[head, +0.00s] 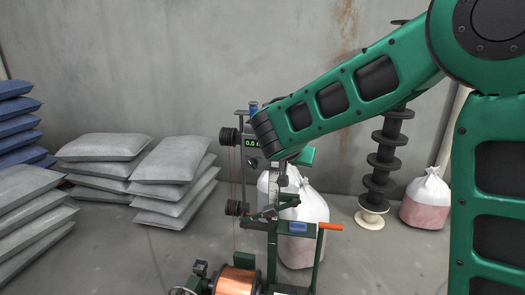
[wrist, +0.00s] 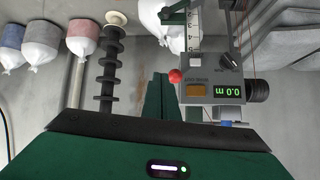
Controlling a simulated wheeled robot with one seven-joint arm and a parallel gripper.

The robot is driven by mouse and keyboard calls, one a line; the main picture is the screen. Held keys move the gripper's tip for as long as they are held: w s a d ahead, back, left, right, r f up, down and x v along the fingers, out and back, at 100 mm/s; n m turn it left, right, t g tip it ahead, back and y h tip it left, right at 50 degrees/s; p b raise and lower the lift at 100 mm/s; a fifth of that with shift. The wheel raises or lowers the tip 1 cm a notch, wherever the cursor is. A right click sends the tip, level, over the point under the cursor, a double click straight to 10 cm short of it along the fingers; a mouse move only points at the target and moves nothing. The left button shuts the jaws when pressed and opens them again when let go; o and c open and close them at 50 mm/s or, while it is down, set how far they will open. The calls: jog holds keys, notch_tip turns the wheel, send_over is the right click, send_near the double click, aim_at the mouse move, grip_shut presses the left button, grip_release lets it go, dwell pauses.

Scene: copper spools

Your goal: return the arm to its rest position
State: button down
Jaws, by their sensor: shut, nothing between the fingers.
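My green arm reaches from the upper right of the head view down to the left, its wrist in front of the winding machine. My gripper (wrist: 161,82) shows in the wrist view with its green fingers together and nothing between them. Its tips are close beside the red knob of the length meter (wrist: 213,93) in the picture; I cannot tell whether they touch. In the head view, the wrist and machine overlap, and I cannot make out the fingertips.
The meter display (head: 252,143) reads 0.0. A copper spool (head: 236,282) sits low at the front. A stack of black spools (head: 381,160) and white-topped sacks (head: 427,200) stand right. Grey bags (head: 166,189) are piled left, against the wall.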

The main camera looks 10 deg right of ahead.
jog(key=s+d+f+g, duration=0.3)
jog(key=s+d+g, duration=0.2)
jog(key=s+d, duration=1.35)
jog(key=s+f+g+y, duration=0.3)
jog(key=s+g+y, duration=0.1)
jog(key=s, duration=2)
jog(key=shift+s+d+f+y, duration=0.15)
jog(key=shift+d+f+y, duration=0.05)
jog(key=shift+d+y, duration=0.25)
jog(key=shift+w+f+g, duration=0.25)
jog(key=shift+w+g, duration=0.05)
jog(key=shift+w, duration=0.35)
